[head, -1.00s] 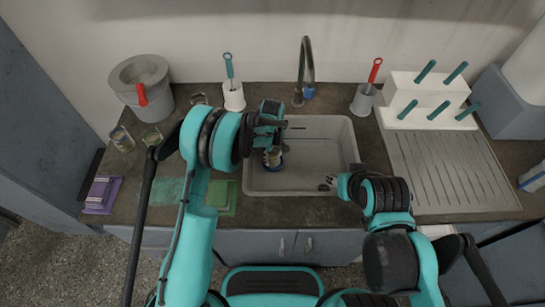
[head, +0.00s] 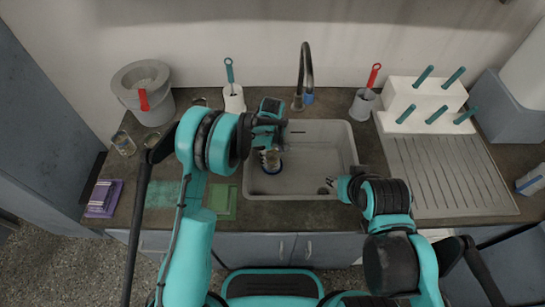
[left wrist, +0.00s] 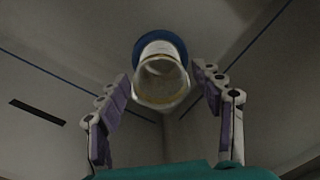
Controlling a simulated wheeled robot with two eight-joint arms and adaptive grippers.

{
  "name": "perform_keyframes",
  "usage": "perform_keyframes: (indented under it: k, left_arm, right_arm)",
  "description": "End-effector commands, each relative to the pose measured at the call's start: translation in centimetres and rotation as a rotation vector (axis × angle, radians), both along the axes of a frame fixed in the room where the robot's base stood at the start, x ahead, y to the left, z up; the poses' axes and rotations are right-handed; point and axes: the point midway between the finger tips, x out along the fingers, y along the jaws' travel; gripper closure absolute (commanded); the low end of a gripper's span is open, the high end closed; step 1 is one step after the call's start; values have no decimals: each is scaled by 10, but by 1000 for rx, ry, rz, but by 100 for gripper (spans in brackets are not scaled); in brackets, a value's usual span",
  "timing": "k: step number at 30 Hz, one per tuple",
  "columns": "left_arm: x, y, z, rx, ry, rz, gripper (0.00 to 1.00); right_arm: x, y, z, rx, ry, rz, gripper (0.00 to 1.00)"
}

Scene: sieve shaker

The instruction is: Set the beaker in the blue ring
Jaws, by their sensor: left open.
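The clear beaker (head: 273,157) stands in the sink, with the blue ring (head: 265,168) around its lower part. In the left wrist view the beaker (left wrist: 160,80) has its open mouth toward the camera, and the blue ring (left wrist: 160,43) shows around its far end. My left gripper (head: 270,146) is at the sink's left side, close to the beaker. In the left wrist view its two fingers (left wrist: 161,95) are spread on either side of the beaker, with gaps to both. My right gripper (head: 330,184) is over the sink's front right; its jaw state is unclear.
The sink (head: 315,150) has raised walls and a tall faucet (head: 306,72) behind it. A green sponge-like pad (head: 225,202) lies left of it. Brush holders (head: 234,100) stand at the back. A ribbed drainboard (head: 450,175) and a white rack (head: 425,100) are at the right.

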Motion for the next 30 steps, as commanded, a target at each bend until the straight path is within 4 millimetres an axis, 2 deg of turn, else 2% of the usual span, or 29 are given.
perform_keyframes:
  k: [1,3,9,13,20,23,26,30]
  left_arm:
    - [0,0,18,0,0,0,34]
    - [0,0,34,0,0,0,34]
    - [0,0,73,0,0,0,34]
    - [0,0,86,0,0,0,34]
    - [0,0,92,-1,-1,-1,34]
    - [-2,5,102,-4,-11,-13,34]
    - [-8,16,126,-11,-40,-50,34]
    - [-26,42,176,-19,-111,-138,34]
  right_arm:
    - [0,0,10,0,0,0,60]
    - [0,0,17,0,0,0,60]
    - [0,0,31,0,0,0,60]
    - [0,0,35,0,0,0,60]
    - [0,0,36,0,0,0,60]
    - [0,0,36,0,0,0,60]
    - [0,0,36,0,0,0,60]
    - [0,0,36,0,0,0,60]
